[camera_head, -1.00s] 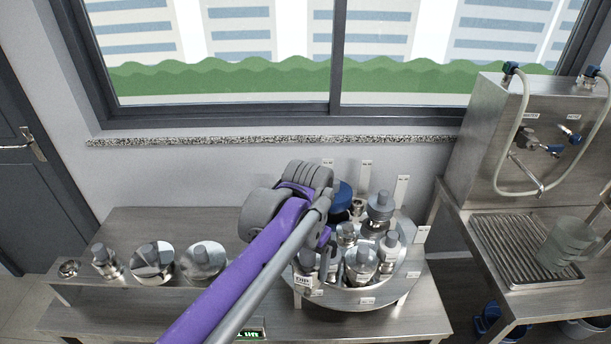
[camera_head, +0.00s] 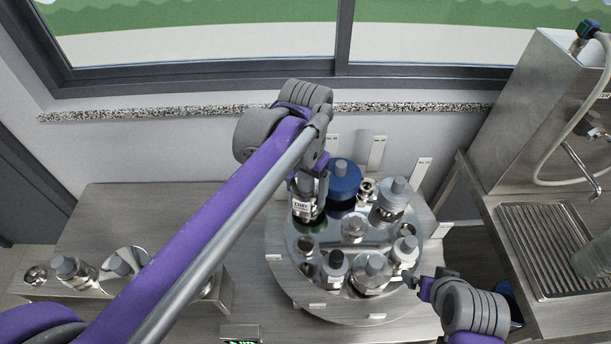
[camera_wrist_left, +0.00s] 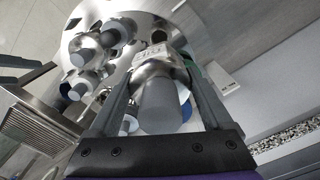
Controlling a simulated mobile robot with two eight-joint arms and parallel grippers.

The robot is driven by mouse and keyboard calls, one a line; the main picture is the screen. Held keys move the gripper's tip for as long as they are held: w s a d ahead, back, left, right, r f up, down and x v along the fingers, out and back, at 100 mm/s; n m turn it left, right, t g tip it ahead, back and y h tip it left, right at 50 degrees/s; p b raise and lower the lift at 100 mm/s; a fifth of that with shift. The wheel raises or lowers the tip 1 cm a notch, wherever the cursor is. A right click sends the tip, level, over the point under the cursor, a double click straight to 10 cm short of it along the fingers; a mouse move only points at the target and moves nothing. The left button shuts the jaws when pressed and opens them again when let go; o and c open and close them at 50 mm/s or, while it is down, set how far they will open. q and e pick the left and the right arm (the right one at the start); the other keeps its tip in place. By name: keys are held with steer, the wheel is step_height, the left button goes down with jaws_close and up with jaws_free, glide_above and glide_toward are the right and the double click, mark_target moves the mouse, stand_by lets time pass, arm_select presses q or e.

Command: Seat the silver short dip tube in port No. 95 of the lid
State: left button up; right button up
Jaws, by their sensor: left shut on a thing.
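My left gripper (camera_head: 312,180) is shut on a silver dip tube (camera_head: 305,212) with a "DIP" label, at the left back part of the round silver lid (camera_head: 292,275). The left wrist view also shows the left gripper (camera_wrist_left: 155,85) with the tube's grey cylindrical top (camera_wrist_left: 160,105) between its fingers. The tube's lower end is hidden, so I cannot tell whether it is in a port. The port numbers are too small to read. My right gripper (camera_head: 416,281) is at the lid's right front edge; its finger opening is unclear.
Several grey-capped fittings (camera_head: 372,270) and a blue-capped one (camera_head: 343,180) crowd the lid. White tags (camera_head: 377,150) stand around its rim. More metal parts (camera_head: 68,268) lie on the bench at left. A steel sink unit (camera_head: 545,240) is at right.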

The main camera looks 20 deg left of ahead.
arm_select(q)
steer(key=shift+s+f, duration=0.3)
steer(key=shift+f, duration=0.05)
arm_select(e)
steer(key=shift+s, duration=0.25)
arm_select(q)
steer(key=shift+w+f, duration=0.1)
steer(key=shift+f, duration=0.15)
steer(key=shift+f+b, duration=1.3)
steer(key=shift+f, duration=1.1)
steer(key=shift+f+b, duration=1.35)
steer(key=shift+f, duration=1.15)
steer(key=shift+f+b, duration=1.7)
steer(key=shift+f, duration=1.25)
arm_select(e)
steer(key=s+f+g, duration=0.1)
steer(key=s+f, duration=0.4)
steer(key=f, duration=0.7)
